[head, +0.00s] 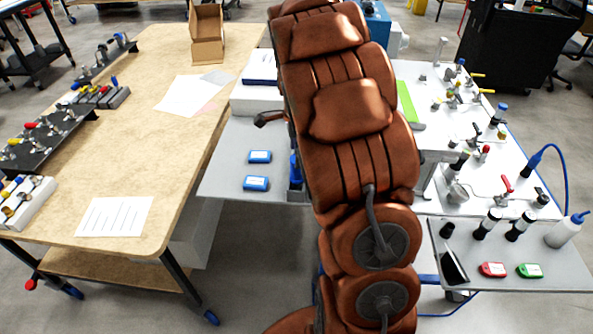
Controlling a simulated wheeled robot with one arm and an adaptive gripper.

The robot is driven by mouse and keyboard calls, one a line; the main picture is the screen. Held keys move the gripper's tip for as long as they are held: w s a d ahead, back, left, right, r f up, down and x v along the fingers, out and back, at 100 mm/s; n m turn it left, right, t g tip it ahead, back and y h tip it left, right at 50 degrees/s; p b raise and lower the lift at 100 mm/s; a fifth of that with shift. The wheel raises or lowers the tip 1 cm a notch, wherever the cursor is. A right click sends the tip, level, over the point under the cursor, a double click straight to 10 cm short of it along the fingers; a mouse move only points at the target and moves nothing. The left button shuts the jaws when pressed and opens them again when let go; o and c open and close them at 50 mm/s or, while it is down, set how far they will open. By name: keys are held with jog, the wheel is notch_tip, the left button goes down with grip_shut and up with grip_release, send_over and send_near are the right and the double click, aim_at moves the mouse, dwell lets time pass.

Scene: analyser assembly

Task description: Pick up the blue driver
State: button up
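A blue upright object (295,167), possibly the blue driver, stands at the right end of the grey side shelf, close against the left edge of my arm in the picture. A dark holder shows around its lower part, and my arm hides some of it. My brown arm fills the middle of the view. A dark piece, probably part of my gripper (268,118), sticks out to the left of the arm, above the shelf and the blue object in the picture. The rest of the gripper is hidden behind the arm, so its opening and any contents cannot be seen.
Two blue boxes (259,157) lie on the grey shelf (222,178). A wooden table (150,150) with papers and fittings stands left. A white bench (408,70) with valves and bottles stands right. A front shelf (500,284) holds red and green boxes.

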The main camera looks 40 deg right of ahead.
aim_at(297, 171)
jog(key=shift+w+d+f, duration=0.15)
jog(key=shift+d+f, duration=0.05)
jog(key=shift+f, duration=0.2)
jog(key=shift+w+f+p, duration=0.15)
jog(key=shift+f+p, duration=1.55)
jog(key=shift+f, duration=1.95)
jog(key=shift+c, duration=0.3)
grip_shut()
